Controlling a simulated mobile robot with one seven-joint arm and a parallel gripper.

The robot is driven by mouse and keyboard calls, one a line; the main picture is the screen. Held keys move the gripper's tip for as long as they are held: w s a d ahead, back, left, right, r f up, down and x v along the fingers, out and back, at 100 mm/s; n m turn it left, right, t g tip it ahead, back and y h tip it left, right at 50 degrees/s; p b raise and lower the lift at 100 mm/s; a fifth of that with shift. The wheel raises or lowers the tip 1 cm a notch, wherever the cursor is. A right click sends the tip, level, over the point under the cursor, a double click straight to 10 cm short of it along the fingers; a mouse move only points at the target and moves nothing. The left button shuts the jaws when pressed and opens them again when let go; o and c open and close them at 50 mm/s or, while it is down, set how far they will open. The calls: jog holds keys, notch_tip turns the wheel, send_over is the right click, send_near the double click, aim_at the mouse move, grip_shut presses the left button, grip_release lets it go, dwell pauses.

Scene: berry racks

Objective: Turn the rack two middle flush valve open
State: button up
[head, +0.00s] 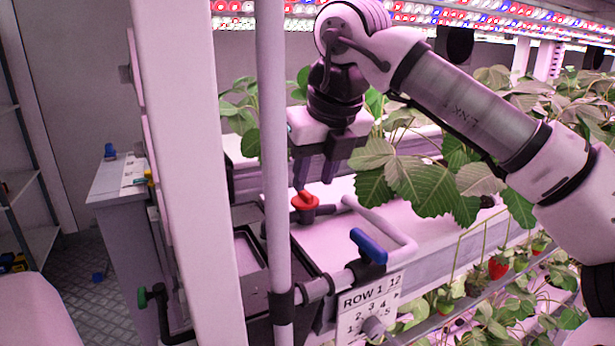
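A valve with a red handle (304,201) sits on the pipework at the near end of the white growing trough. My gripper (318,183) points down just above this red handle. Its two dark fingers look apart with nothing between them. I cannot tell whether a fingertip touches the handle. A valve with a blue handle (368,246) is on the pipe to the right and nearer. A valve with a green knob (143,297) is low at the left. No label shows which one is the middle flush valve.
A pale vertical pipe (272,150) and a wide white post (190,170) stand left of my gripper. A row sign (369,306) hangs below the blue valve. Strawberry plants (425,180) crowd the right. A side table (118,183) stands at the left beside open floor.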

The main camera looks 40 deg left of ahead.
aim_at(305, 191)
jog(key=shift+w+a+f, duration=0.25)
jog(key=shift+a+f, duration=0.35)
jog(key=shift+f, duration=0.1)
jog(key=shift+w+a+f, duration=0.2)
jog(key=shift+a+f, duration=0.35)
jog(key=shift+f, duration=0.15)
jog(key=shift+c, duration=0.3)
grip_shut()
